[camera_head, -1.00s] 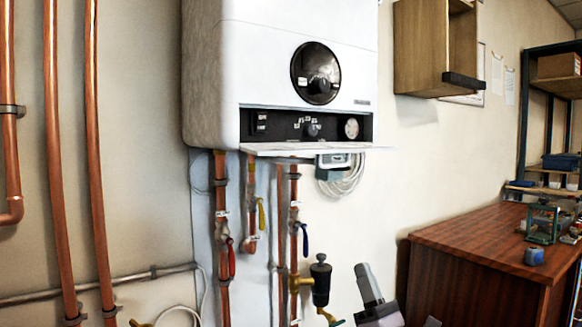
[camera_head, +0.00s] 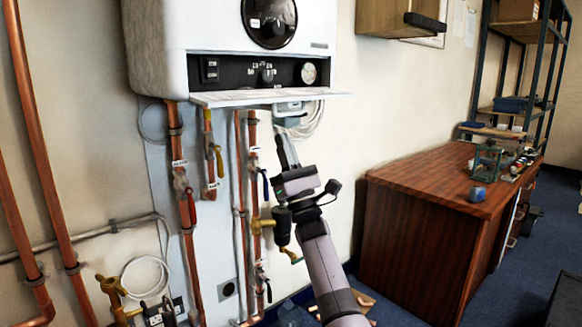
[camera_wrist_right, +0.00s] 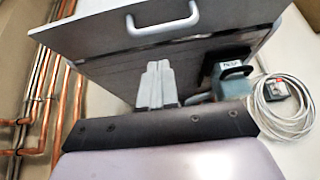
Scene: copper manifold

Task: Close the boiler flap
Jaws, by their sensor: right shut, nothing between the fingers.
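The white boiler (camera_head: 235,30) hangs on the wall. Its flap (camera_head: 265,98) is open, sticking out roughly level below the dark control panel (camera_head: 240,72). In the right wrist view a grey panel, seemingly the flap's underside (camera_wrist_right: 90,40), carries a white handle (camera_wrist_right: 162,20). My right gripper (camera_head: 284,148) is shut and empty, fingers pointing up, just below the flap. In the wrist view its fingers (camera_wrist_right: 157,85) overlap the panel's lower part; I cannot tell whether they touch it. My left gripper is not in view.
Copper pipes with coloured valve levers (camera_head: 188,190) run below the boiler, left of my right arm. A coiled white cable (camera_head: 308,120) hangs behind the gripper. A wooden desk (camera_head: 430,220) stands at the right, a wall cabinet (camera_head: 385,15) above.

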